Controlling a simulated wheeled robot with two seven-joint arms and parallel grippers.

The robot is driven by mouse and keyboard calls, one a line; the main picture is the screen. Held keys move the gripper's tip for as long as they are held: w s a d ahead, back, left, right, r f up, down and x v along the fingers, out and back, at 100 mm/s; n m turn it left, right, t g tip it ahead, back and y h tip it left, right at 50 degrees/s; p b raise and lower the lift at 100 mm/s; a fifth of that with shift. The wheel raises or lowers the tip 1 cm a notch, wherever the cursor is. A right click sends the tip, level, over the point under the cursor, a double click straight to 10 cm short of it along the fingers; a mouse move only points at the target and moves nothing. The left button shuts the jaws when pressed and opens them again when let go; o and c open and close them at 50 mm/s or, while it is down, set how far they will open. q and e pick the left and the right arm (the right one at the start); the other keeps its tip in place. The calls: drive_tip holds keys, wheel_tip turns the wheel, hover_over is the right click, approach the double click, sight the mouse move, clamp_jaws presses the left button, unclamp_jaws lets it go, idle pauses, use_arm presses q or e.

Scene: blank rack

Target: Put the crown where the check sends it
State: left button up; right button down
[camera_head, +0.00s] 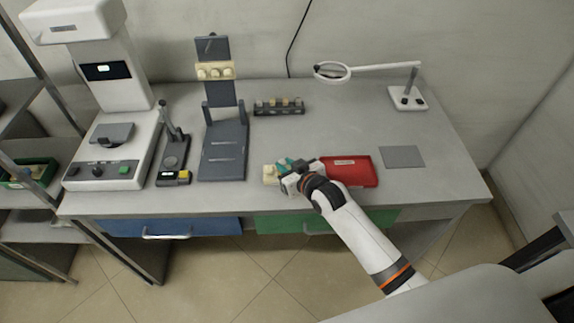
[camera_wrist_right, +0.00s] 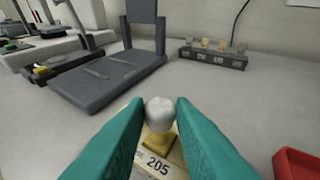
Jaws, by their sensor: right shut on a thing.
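A white, tooth-shaped crown (camera_wrist_right: 160,112) shows between the teal fingers of my right gripper (camera_wrist_right: 160,118) in the right wrist view. It is directly over a yellow stump (camera_wrist_right: 158,144) on a pale block labelled 205 (camera_wrist_right: 158,165); I cannot tell whether crown and stump touch. My right gripper (camera_head: 287,167) is shut on the crown. In the head view it is at the front middle of the bench, over the cream block (camera_head: 270,175), and hides the crown there. My left gripper is out of view.
A red tray (camera_head: 350,172) lies right of my gripper, with a flat grey plate (camera_head: 402,157) beyond. A dark stand (camera_head: 223,152) and a small rack of pieces (camera_head: 279,106) stand behind. A press-like tool (camera_head: 173,155), a white machine (camera_head: 112,150) and a ring magnifier (camera_head: 333,73) flank the bench.

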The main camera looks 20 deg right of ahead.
drive_tip(key=shift+p, duration=0.85)
idle(1.1)
drive_tip(key=shift+f+b, duration=0.8)
drive_tip(key=shift+f, duration=0.25)
idle(0.3)
drive_tip(key=shift+r+p, duration=0.55)
drive_tip(key=shift+p, duration=0.25)
drive_tip(key=shift+p, duration=0.65)
idle(1.2)
drive_tip(key=shift+f+b, duration=0.45)
drive_tip(key=shift+f, duration=0.15)
drive_tip(key=c, duration=1.5)
unclamp_jaws()
drive_tip(key=o, duration=0.4)
drive_tip(key=shift+s, duration=0.1)
drive_tip(key=shift+c, duration=0.2)
